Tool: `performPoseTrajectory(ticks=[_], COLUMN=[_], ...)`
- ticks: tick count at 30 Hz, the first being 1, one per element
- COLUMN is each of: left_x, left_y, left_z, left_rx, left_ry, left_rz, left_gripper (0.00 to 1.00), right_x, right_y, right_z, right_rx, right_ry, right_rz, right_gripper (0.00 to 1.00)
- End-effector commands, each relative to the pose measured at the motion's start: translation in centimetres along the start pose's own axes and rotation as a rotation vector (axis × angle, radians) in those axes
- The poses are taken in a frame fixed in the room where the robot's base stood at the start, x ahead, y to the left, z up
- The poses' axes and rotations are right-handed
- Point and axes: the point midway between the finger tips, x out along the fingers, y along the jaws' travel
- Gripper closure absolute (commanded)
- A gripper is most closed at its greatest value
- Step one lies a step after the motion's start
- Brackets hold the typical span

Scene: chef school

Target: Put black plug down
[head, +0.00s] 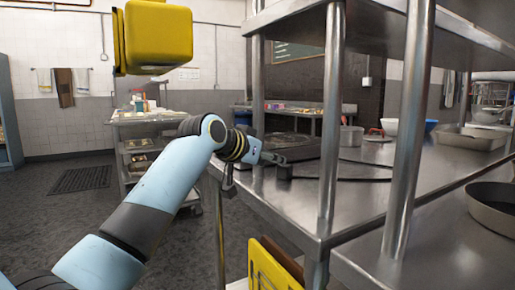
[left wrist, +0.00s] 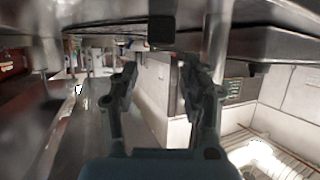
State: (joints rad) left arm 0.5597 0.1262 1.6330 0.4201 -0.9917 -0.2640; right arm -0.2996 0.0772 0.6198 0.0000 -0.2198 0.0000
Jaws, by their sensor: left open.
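A small dark block, which looks like the black plug (head: 284,172), is at the near left edge of the steel table (head: 300,215) in the head view. My left gripper (head: 276,158) is right at it, at the end of my blue arm. In the left wrist view the plug (left wrist: 161,31) shows as a dark block at the top middle, beyond the fingertips. The left gripper (left wrist: 160,72) is open there, with nothing visible between its fingers. I cannot tell whether a finger touches the plug. My right gripper is not in view.
Steel posts (head: 332,120) and an upper shelf (head: 365,30) stand close to the right of my gripper. A dark flat plate (head: 352,172) lies behind the plug. Pans (head: 492,205) and bowls (head: 390,126) stand farther right. A trolley (head: 150,118) stands at the back left.

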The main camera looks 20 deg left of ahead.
Motion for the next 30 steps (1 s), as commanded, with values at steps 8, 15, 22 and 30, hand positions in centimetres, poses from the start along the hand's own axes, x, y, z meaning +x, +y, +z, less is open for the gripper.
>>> performPoseTrajectory(ticks=[8,15,22,30], left_x=[-4.8,-5.6,-5.6,-5.6], left_y=[-0.1,0.0,0.0,-0.1], left_z=[-0.2,-0.2,-0.3,-0.3], left_rx=[0.003,0.001,0.002,0.002], left_ry=[0.004,0.004,0.005,0.005], left_rz=[-0.002,0.0,-0.001,-0.001], left_gripper=[0.54,0.54,0.54,0.54], right_x=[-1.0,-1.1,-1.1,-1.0], right_y=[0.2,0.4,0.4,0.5], right_z=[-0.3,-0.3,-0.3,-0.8], right_rx=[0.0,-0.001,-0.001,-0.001], right_ry=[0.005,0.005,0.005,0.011], right_rz=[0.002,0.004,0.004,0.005], right_gripper=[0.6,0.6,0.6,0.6])
